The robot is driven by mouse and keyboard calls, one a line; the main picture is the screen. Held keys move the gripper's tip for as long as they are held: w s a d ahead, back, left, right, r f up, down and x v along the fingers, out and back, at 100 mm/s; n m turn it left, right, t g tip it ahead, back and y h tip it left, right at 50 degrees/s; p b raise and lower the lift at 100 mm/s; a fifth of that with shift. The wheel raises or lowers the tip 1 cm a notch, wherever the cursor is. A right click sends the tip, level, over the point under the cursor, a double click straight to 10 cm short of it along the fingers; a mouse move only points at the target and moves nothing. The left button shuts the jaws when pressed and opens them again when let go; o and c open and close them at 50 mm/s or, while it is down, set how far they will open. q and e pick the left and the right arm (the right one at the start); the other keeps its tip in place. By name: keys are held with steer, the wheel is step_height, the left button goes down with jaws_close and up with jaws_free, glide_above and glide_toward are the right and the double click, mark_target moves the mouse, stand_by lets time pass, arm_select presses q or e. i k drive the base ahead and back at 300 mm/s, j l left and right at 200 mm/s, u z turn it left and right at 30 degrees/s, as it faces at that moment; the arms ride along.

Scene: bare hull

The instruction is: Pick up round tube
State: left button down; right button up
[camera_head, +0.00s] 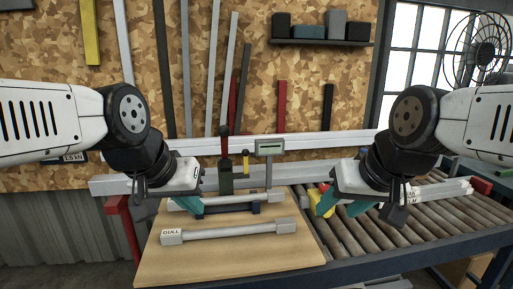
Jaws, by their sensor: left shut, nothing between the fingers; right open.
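A grey tube (228,233) with thicker block-like ends and a printed label at its left end lies across the front of the wooden board (250,262). A second grey tube (240,199) lies behind it, near a dark support. I cannot tell for certain which is the round tube. My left gripper (191,206) is shut and empty, with teal fingertips at the left end of the rear tube; I cannot tell whether they touch. My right gripper (341,207) is open, its teal fingers pointing down over the rollers right of the board, apart from both tubes.
A roller conveyor (372,232) runs right of the board, with a pale labelled bar (440,190) on it. A yellow piece (316,197) sits beside my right gripper. A grey-green display box (270,148) on a post and a dark lever (225,160) stand behind the tubes.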

mark_target(274, 195)
steer(key=i+l+z, duration=0.4)
steer(key=l+z, duration=0.2)
steer(key=l+u, duration=0.1)
steer(key=u, duration=1.35)
steer(key=i+j+z, duration=0.2)
steer(key=i+z, duration=0.25)
